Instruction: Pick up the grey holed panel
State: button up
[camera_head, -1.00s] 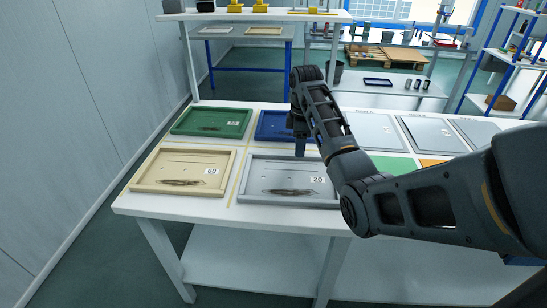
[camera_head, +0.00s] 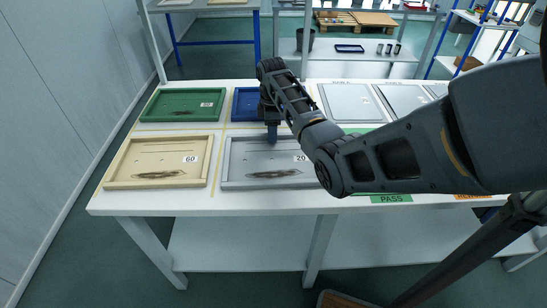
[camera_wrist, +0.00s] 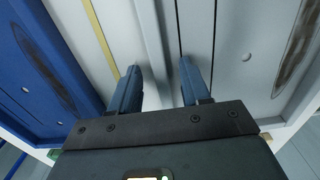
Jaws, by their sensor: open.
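The grey holed panel (camera_head: 236,160), a shallow tray-like frame with a "20" label and a dark streaked slot, lies flat at the front of the white table. My gripper (camera_head: 272,138) points down at its far edge. In the wrist view my gripper (camera_wrist: 160,75) is open and empty, with the two blue fingers apart. The grey panel's raised rim runs between the fingers in the picture, and its floor (camera_wrist: 232,85) lies to the right. I cannot tell whether the fingertips are level with the rim or above it.
A blue panel (camera_head: 241,104) lies just behind, also at left in the wrist view (camera_wrist: 28,75). A beige panel (camera_head: 116,172) labelled "60" is to the left, and a green panel (camera_head: 160,104) behind that. Flat grey plates (camera_head: 347,103) and a green PASS area (camera_head: 391,199) are to the right.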

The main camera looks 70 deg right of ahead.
jog(key=shift+c, duration=0.3)
grip_shut()
dwell(0.4)
